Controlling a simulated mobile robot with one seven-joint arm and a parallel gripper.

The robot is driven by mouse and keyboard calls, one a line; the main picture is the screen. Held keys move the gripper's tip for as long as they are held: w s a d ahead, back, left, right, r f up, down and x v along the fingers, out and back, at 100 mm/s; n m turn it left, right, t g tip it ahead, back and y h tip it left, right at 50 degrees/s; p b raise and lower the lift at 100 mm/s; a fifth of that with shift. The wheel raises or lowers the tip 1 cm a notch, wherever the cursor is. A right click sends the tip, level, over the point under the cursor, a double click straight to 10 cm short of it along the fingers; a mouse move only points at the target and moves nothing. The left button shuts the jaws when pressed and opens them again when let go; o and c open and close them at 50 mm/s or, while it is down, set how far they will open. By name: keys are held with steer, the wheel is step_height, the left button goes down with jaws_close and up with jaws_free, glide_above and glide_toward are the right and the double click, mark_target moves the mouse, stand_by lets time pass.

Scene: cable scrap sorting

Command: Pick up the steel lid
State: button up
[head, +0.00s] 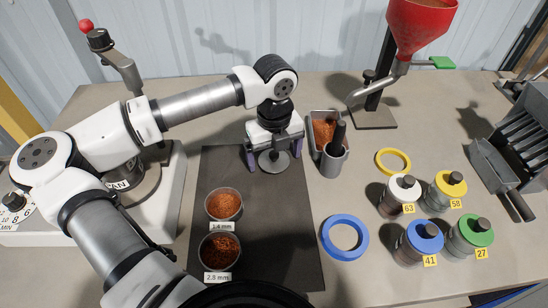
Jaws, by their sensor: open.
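The steel lid (273,164) is a round grey disc at the far end of the dark mat (275,230), in the head view. Its upper middle is partly hidden under my gripper. My gripper (274,157) points down over the lid, with one purple-edged finger to the left and one to the right. The fingers are apart and open. I cannot tell whether either finger touches the lid.
A grey scoop-like container (328,158) with copper granules stands close right of my gripper. Two granule dishes (224,204) (220,251) are on the mat's left. A blue ring (345,238), yellow ring (393,161) and several lidded jars (425,237) lie right. A red funnel stand (374,114) is behind.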

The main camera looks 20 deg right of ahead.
steer(key=c, duration=1.1)
